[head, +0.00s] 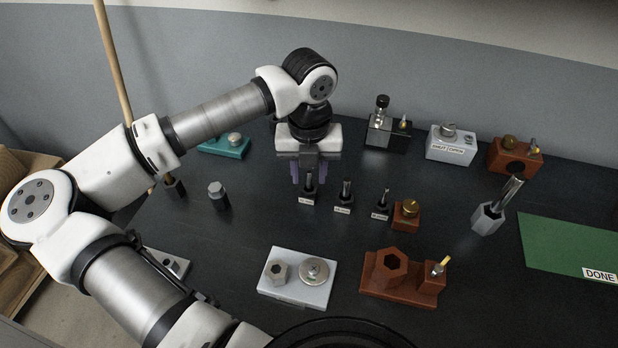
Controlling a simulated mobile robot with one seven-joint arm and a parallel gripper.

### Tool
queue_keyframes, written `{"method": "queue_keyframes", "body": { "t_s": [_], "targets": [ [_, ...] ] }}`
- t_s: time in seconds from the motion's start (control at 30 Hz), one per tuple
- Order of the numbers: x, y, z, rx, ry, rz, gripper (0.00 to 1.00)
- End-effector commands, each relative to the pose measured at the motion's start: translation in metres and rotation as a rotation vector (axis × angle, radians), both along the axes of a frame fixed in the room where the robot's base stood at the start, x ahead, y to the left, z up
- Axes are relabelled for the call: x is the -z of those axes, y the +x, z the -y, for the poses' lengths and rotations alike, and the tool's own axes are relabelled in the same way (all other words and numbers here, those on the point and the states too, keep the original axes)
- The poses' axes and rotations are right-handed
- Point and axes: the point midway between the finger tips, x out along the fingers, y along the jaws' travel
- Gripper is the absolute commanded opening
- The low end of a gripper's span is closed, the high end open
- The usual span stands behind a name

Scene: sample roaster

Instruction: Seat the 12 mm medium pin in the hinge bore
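Three upright dark pins stand in a row on the black table, each with a small white label too small to read. They are a left pin (310,186), a middle pin (346,191) and a right pin (383,201). I cannot tell from the labels which is the 12 mm medium one. My gripper (309,180) points down at the left pin, its two purple fingers apart on either side of it in this view. Whether they touch it I cannot tell. I cannot identify the hinge bore for certain; a brown block (372,283) has a hexagonal socket.
A small brown block (406,215) with a brass knob stands beside the right pin. A grey holder (487,219) with a tilted metal rod is further right, before a green DONE mat (565,247). A light grey fixture (297,294) is in front. Several fixtures line the back.

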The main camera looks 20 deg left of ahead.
Motion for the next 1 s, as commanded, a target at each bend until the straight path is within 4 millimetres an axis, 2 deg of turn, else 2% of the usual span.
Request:
{"method": "queue_keyframes", "body": {
  "t_s": [0.1, 0.3, 0.5, 0.6, 1.0],
  "targets": [
    [0.0065, -0.0002, 0.0004, 0.001, 0.000, 0.000, 0.36],
    [0.0072, 0.0000, 0.0002, 0.000, 0.000, 0.001, 0.36],
    [0.0069, 0.0000, 0.0001, 0.000, 0.000, 0.001, 0.10],
    [0.0068, 0.0000, 0.0001, 0.000, 0.000, 0.001, 0.00],
    [0.0040, 0.0003, -0.0003, -0.001, 0.001, 0.002, 0.00]
  ]
}}
